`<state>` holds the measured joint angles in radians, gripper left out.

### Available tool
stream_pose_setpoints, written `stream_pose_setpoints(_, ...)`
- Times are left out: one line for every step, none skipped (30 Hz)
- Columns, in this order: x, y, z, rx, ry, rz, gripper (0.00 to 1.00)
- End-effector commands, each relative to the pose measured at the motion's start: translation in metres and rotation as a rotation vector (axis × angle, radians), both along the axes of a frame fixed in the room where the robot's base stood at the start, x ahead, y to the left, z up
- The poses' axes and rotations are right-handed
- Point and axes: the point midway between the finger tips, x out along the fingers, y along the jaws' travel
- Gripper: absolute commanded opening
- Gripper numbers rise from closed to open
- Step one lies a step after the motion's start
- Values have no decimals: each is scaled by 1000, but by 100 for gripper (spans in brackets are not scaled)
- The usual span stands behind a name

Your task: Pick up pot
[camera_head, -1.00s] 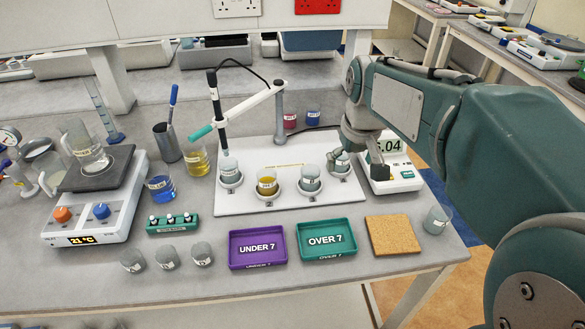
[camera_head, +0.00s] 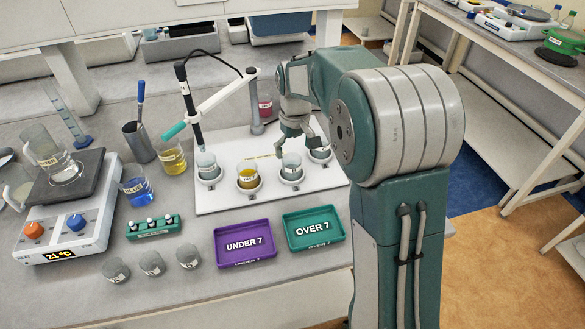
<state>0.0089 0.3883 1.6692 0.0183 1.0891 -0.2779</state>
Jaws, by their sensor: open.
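Several small labelled glass pots stand in a row of ring holders on a white board (camera_head: 222,206). From left to right in the head view they are a clear pot (camera_head: 206,164), a pot with yellow liquid (camera_head: 247,179), a greyish pot (camera_head: 291,168) and a pot (camera_head: 318,152) at the right end. My gripper (camera_head: 298,143) is open and empty, pointing down just above and behind the greyish pot and left of the right-end pot. Its fingers look apart from both, though the exact gap is hard to tell.
A probe arm (camera_head: 225,97) reaches over the left pot. A purple UNDER 7 tray (camera_head: 243,243) and green OVER 7 tray (camera_head: 313,231) lie in front. A hotplate (camera_head: 68,225) stands further left.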

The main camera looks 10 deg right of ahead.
Motion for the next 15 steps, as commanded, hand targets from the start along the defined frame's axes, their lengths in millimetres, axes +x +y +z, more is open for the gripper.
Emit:
stream_pose_setpoints(0, 1, -5, 0, 1, 1, 100)
stream_pose_setpoints(0, 1, -7, 0, 1, 1, 100)
stream_pose_setpoints(0, 1, -10, 0, 0, 1, 100)
stream_pose_setpoints(0, 1, -12, 0, 1, 1, 100)
stream_pose_setpoints(0, 2, -15, 0, 1, 1, 100)
stream_pose_setpoints(1, 2, -20, -1, 3, 1, 100)
stream_pose_setpoints(1, 2, -24, 0, 3, 1, 100)
stream_pose_setpoints(2, 2, -29, -1, 3, 1, 100)
stream_pose_setpoints(3, 3, -36, 0, 4, 1, 100)
stream_pose_setpoints(4, 3, -41, 0, 3, 1, 100)
stream_pose_setpoints(5, 3, -45, -1, 3, 1, 100)
stream_pose_setpoints(4, 3, -50, 0, 3, 1, 100)
stream_pose_setpoints(4, 3, -54, 0, 2, 1, 100)
stream_pose_setpoints(4, 2, -57, 1, 1, 1, 100)
stream_pose_setpoints(4, 2, -59, 1, 1, 1, 100)
